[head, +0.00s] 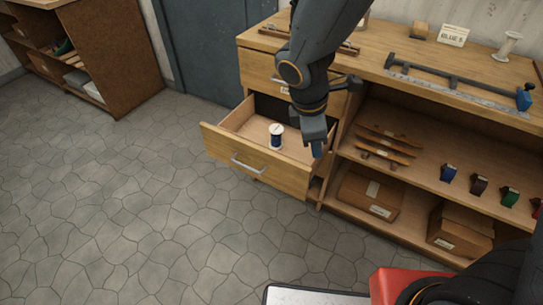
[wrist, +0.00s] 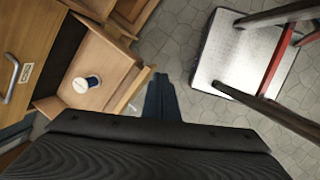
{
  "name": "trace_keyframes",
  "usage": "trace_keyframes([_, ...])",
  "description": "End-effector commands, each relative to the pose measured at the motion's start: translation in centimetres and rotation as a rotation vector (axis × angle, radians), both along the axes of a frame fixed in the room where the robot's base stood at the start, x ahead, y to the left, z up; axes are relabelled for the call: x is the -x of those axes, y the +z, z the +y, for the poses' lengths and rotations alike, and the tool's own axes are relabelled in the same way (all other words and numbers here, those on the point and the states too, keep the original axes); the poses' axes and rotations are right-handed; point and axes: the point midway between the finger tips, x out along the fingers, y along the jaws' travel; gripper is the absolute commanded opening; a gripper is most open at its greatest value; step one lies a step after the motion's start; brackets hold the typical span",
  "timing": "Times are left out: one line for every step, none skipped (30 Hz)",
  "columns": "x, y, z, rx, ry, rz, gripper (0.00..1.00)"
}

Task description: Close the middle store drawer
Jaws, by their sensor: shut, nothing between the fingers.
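The middle store drawer (head: 240,165) of the wooden cabinet is pulled well out, with a metal bar handle (head: 248,164) on its front. My gripper (head: 318,151) is shut and empty, pointing down by the drawer's right front end. In the wrist view my gripper (wrist: 160,78) shows just right of the drawer front. I cannot tell whether it touches the drawer.
An upper drawer (head: 270,75) above is shut. The cabinet top (head: 400,65) carries a long metal rail (head: 450,85) and small items. Stone floor (head: 130,210) in front and left of the drawer is clear.

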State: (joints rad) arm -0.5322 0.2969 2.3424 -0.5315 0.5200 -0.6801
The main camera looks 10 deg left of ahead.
Motion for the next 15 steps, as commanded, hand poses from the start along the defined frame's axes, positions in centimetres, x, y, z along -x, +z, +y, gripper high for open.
trace_keyframes([-0.2, -0.7, 2.7, 0.036, 0.177, 0.006, 0.00])
trace_keyframes([-0.3, -1.1, 4.0, 0.056, 0.280, 0.009, 0.00])
trace_keyframes([-0.4, -1.5, 5.9, 0.082, 0.410, 0.011, 0.00])
trace_keyframes([-0.3, -1.8, 7.2, 0.102, 0.501, 0.013, 0.00])
trace_keyframes([-0.3, -2.1, 8.4, 0.120, 0.585, 0.013, 0.00])
trace_keyframes([-0.2, -2.5, 9.9, 0.143, 0.687, 0.014, 0.00])
trace_keyframes([-0.1, -2.7, 10.9, 0.158, 0.753, 0.014, 0.00])
trace_keyframes([0.0, -2.9, 11.8, 0.173, 0.814, 0.014, 0.00])
trace_keyframes([0.1, -3.1, 12.8, 0.188, 0.881, 0.014, 0.00])
trace_keyframes([0.2, -3.3, 13.4, 0.199, 0.924, 0.014, 0.00])
trace_keyframes([0.3, -3.4, 13.9, 0.207, 0.959, 0.015, 0.00])
trace_keyframes([0.4, -3.6, 14.4, 0.216, 0.995, 0.016, 0.00])
trace_keyframes([0.4, -3.7, 14.7, 0.221, 1.014, 0.016, 0.00])
trace_keyframes([0.5, -3.8, 14.9, 0.225, 1.028, 0.015, 0.00])
trace_keyframes([0.4, -4.0, 15.1, 0.228, 1.040, 0.014, 0.00])
